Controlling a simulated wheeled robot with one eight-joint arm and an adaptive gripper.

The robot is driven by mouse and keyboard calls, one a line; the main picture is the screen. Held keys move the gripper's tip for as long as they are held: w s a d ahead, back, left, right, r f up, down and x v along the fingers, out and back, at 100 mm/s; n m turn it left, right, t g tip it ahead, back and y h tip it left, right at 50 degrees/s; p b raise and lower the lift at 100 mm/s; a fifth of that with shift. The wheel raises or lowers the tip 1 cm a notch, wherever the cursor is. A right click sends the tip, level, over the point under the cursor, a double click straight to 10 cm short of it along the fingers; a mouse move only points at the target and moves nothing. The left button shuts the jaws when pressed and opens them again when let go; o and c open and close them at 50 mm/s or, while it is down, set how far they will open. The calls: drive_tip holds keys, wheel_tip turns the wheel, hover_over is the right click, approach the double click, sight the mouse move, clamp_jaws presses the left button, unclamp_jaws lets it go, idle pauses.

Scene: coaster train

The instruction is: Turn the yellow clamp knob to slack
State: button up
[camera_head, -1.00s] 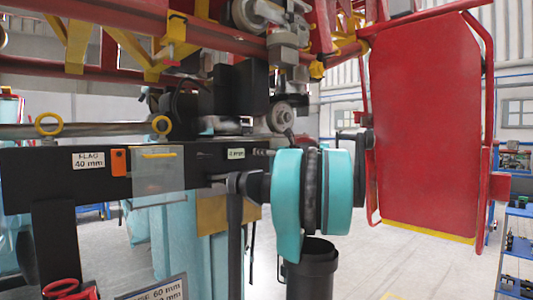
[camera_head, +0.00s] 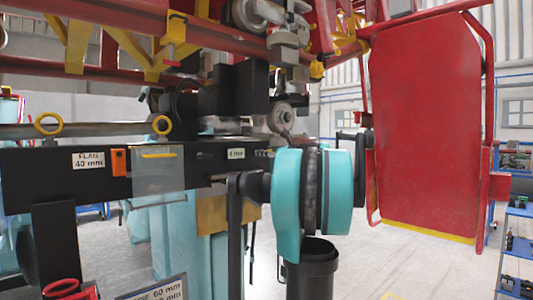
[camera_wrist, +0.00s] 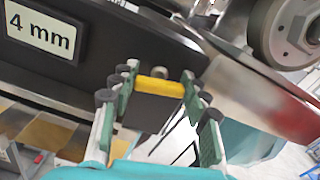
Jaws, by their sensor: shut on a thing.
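The yellow clamp knob (camera_wrist: 160,87) shows in the wrist view as a short yellow bar on a dark block, beside the dark beam with the "4 mm" label (camera_wrist: 40,34). My gripper (camera_wrist: 157,90) has its green-padded fingers at both ends of the bar and is shut on it. The bar looks nearly level in that view, with a slight tilt. In the head view my teal and black arm joint covers the area right of the "4 mm" label (camera_head: 236,154), and I cannot make out the knob or the fingertips there.
The black beam (camera_head: 25,180) carries a "FLAG 40 mm" label, an orange block (camera_head: 118,162) and a clear panel. A round metal wheel (camera_wrist: 285,25) is close at the upper right in the wrist view. A red panel (camera_head: 425,120) stands at the right.

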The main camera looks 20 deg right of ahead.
drive_tip(key=n, duration=0.4)
drive_tip(key=shift+n, duration=0.3)
drive_tip(key=n, duration=0.3)
drive_tip(key=shift+a+f+n, duration=0.1)
drive_tip(key=shift+n, duration=0.2)
drive_tip(key=n, duration=0.3)
drive_tip(key=shift+n, duration=0.3)
drive_tip(key=shift+f+n, duration=0.1)
drive_tip(key=shift+n, duration=1.7)
drive_tip(key=o, duration=1.2)
drive_tip(key=shift+c, duration=0.2)
